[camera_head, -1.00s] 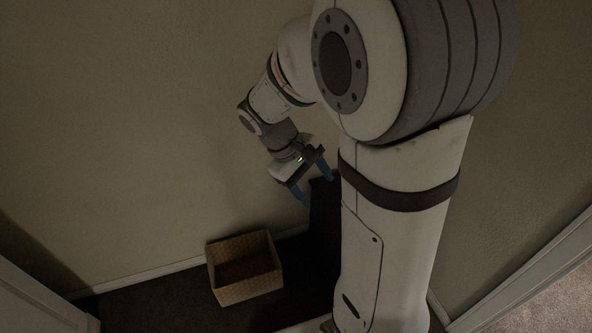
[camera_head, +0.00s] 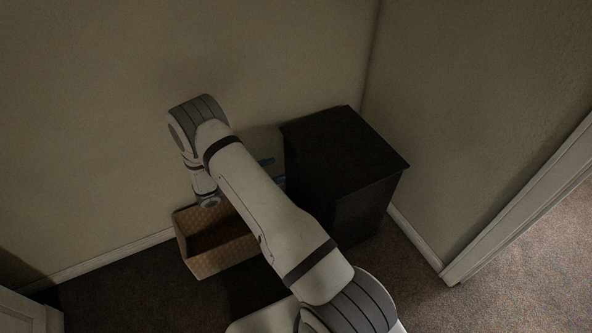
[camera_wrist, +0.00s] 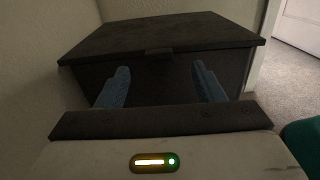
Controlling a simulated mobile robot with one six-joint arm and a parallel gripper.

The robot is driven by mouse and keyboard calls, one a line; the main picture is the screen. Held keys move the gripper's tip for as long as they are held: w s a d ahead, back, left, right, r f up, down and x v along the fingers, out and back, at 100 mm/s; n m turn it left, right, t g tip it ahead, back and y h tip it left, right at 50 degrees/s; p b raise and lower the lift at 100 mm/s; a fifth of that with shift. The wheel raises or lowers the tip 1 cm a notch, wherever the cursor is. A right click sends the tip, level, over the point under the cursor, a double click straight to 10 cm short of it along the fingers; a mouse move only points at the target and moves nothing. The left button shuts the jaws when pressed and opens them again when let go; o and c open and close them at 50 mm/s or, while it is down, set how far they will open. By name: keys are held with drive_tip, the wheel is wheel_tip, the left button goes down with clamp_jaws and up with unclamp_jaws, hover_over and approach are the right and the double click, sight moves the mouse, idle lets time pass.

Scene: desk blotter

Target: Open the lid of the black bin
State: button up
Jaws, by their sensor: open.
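The black bin (camera_head: 345,165) stands in the corner of the room with its flat lid (camera_head: 340,148) shut. In the wrist view the lid (camera_wrist: 165,34) overhangs the bin's front (camera_wrist: 150,80), and a small tab (camera_wrist: 158,51) shows at the middle of the lid's front edge. My gripper (camera_wrist: 160,85) is open and empty, its two blue fingers apart in front of the bin, below the lid edge. I cannot tell whether the fingers touch the bin. In the head view my arm hides most of the gripper; only bits of blue finger (camera_head: 266,162) show left of the bin.
A woven basket (camera_head: 218,262) stands on the floor left of the bin, under my arm. Walls close in behind and to the right of the bin. A white door frame (camera_head: 520,220) is at the right, with open carpet (camera_head: 530,290) beyond it.

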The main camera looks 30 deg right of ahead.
sight(297, 163)
drive_tip(key=shift+w+d+f+b, duration=0.15)
drive_tip(key=shift+d+b, duration=0.1)
drive_tip(key=shift+d, duration=1.05)
drive_tip(key=shift+d+f+b, duration=0.2)
drive_tip(key=shift+d+b, duration=0.05)
drive_tip(key=shift+d, duration=1)
drive_tip(key=shift+w+d+f+b, duration=0.15)
drive_tip(key=shift+d+b, duration=0.1)
drive_tip(key=shift+d, duration=1.05)
drive_tip(key=shift+s, duration=0.1)
drive_tip(key=shift+c, duration=0.3)
